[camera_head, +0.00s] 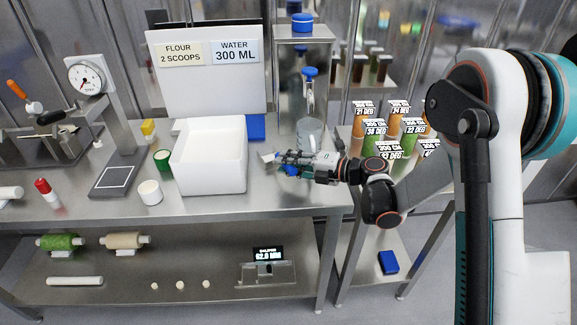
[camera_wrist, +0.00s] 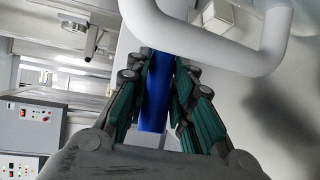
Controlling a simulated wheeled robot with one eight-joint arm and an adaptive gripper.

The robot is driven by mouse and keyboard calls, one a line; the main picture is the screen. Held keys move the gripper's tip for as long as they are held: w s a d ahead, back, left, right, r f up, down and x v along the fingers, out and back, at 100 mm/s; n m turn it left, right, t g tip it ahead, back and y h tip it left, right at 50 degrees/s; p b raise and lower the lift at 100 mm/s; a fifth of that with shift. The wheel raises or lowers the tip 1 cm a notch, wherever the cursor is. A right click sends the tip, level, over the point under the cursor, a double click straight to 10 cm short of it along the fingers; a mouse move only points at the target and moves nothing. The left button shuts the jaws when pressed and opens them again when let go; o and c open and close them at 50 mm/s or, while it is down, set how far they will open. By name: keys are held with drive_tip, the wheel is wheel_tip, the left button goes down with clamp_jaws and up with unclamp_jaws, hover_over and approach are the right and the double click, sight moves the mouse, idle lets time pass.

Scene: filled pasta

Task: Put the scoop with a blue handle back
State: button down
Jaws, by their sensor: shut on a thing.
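My gripper (camera_head: 288,160) is above the steel table, just right of the white bin (camera_head: 243,160). In the wrist view its green-padded fingers (camera_wrist: 160,82) are shut on the scoop's blue handle (camera_wrist: 155,95). A bit of blue handle (camera_head: 291,171) shows below the fingers in the head view. A small pale part at the fingertips may be the scoop's bowl; most of the scoop is hidden. A clear jug (camera_head: 309,135) stands right behind my gripper. A thick whitish curved bar (camera_wrist: 210,55) crosses the wrist view close to the fingers.
A sign board (camera_head: 207,90) stands behind the bin. A green-rimmed cup (camera_head: 162,161), a white cup (camera_head: 150,192) and a scale (camera_head: 112,178) are to the left. Labelled jars (camera_head: 388,150) stand on the right table. The table front near the bin is clear.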

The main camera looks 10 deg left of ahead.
drive_tip(key=shift+r, duration=0.1)
drive_tip(key=c, duration=1.4)
unclamp_jaws()
drive_tip(key=shift+d, duration=0.15)
drive_tip(key=p+v, duration=0.3)
drive_tip(key=v, duration=0.8)
drive_tip(key=shift+d, duration=0.35)
